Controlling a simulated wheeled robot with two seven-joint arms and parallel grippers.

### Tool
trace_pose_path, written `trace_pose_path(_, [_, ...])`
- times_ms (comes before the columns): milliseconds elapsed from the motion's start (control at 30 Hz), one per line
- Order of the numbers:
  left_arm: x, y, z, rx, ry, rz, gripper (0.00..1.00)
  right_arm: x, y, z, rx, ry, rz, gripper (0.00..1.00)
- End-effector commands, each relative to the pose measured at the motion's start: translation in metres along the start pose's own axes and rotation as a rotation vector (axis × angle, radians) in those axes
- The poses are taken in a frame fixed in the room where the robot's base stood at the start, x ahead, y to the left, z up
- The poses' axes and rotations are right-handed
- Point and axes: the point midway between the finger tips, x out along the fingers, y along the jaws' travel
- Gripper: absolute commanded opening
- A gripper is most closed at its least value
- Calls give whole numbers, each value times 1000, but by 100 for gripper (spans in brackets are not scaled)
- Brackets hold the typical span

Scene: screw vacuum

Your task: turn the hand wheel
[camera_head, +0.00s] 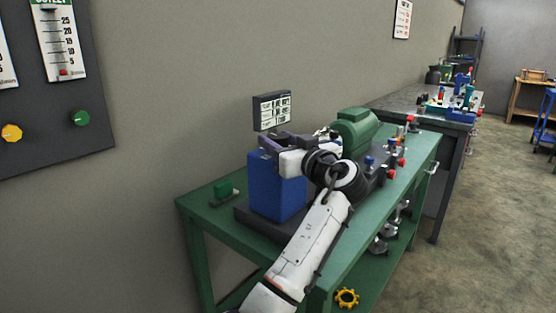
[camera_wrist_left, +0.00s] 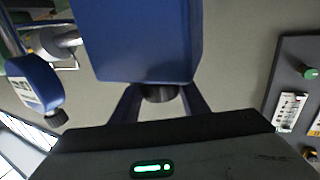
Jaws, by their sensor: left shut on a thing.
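My left gripper (camera_head: 268,143) is at the top of the blue box-shaped housing (camera_head: 275,195) on the green table, with its arm reaching in from the bottom. In the left wrist view, the two dark fingers (camera_wrist_left: 160,98) are shut on a dark round knob (camera_wrist_left: 158,92) beside the blue housing (camera_wrist_left: 140,40). The gripper and wrist hide most of this knob in the head view. I cannot tell whether the knob is the hand wheel. A yellow wheel-shaped part (camera_head: 346,298) shows low by the green table's front. My right gripper is not in view.
A small display (camera_head: 271,110) stands behind the housing. A green motor-like cylinder (camera_head: 355,131) and several red and blue knobs lie to its right on the green table (camera_head: 205,203). A wall panel (camera_head: 55,130) with gauges is at left.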

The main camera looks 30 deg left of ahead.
Motion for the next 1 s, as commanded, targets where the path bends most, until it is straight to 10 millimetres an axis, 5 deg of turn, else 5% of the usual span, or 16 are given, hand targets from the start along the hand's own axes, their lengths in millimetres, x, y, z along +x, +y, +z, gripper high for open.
trace_pose_path(333, [0,0,2,2,-2,-111,18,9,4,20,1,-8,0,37])
trace_pose_path(767, [0,0,1,2,-3,-123,18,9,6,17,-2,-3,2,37])
trace_pose_path(800, [0,0,1,2,-3,-122,42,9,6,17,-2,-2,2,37])
trace_pose_path(900, [0,0,1,2,-3,-122,59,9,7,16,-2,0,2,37])
trace_pose_path(1000, [0,0,1,1,-2,-122,60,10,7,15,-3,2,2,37])
